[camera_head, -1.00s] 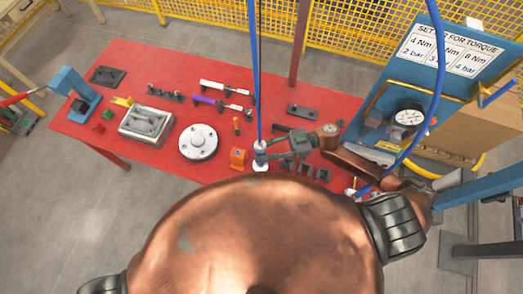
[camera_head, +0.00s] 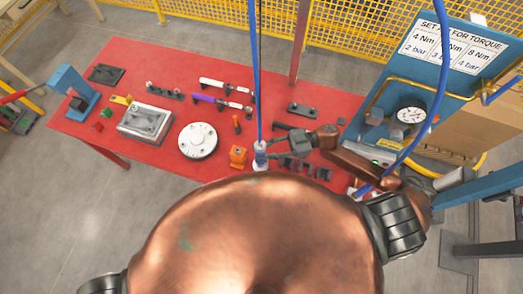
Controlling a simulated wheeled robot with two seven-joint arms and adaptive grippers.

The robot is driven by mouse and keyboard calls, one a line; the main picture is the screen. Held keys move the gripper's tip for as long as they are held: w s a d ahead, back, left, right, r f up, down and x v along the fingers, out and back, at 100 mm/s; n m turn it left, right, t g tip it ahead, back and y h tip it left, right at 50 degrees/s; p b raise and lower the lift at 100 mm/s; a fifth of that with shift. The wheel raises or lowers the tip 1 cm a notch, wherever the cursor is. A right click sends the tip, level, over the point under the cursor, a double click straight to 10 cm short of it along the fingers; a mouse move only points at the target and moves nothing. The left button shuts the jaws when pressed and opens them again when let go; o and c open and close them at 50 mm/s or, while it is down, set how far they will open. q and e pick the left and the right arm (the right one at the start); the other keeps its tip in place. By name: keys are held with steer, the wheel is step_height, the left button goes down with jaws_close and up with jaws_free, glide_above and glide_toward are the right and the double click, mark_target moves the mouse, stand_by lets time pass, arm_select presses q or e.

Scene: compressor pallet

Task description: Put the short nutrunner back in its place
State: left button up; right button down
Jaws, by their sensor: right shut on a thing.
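The short nutrunner, seemingly the upright white and grey tool (camera_head: 260,156) on a blue hose, is at the red table's front edge, right of the orange block. My right gripper (camera_head: 269,150) reaches it from the right and is shut on it. The tool looks upright. I cannot tell whether its lower end touches anything. Black holders (camera_head: 316,172) stand on the table just right of it, partly behind my body and arm. I cannot tell which of them is its place. My left gripper is out of view.
The red table (camera_head: 165,80) carries a white round flange (camera_head: 198,141), a grey casting (camera_head: 145,122), an orange block (camera_head: 238,156) and tools with white and purple handles (camera_head: 208,99). A blue gauge panel (camera_head: 385,105) stands at right. Another blue hose crosses there.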

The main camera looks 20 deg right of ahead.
steer(key=shift+f+b, duration=0.5)
steer(key=shift+f, duration=0.25)
steer(key=c, duration=1.5)
jaws_free()
steer(key=shift+f, duration=0.2)
steer(key=d, duration=0.7)
steer(key=shift+s+d+r, duration=0.15)
steer(key=shift+d+r, duration=0.05)
steer(key=shift+d, duration=0.1)
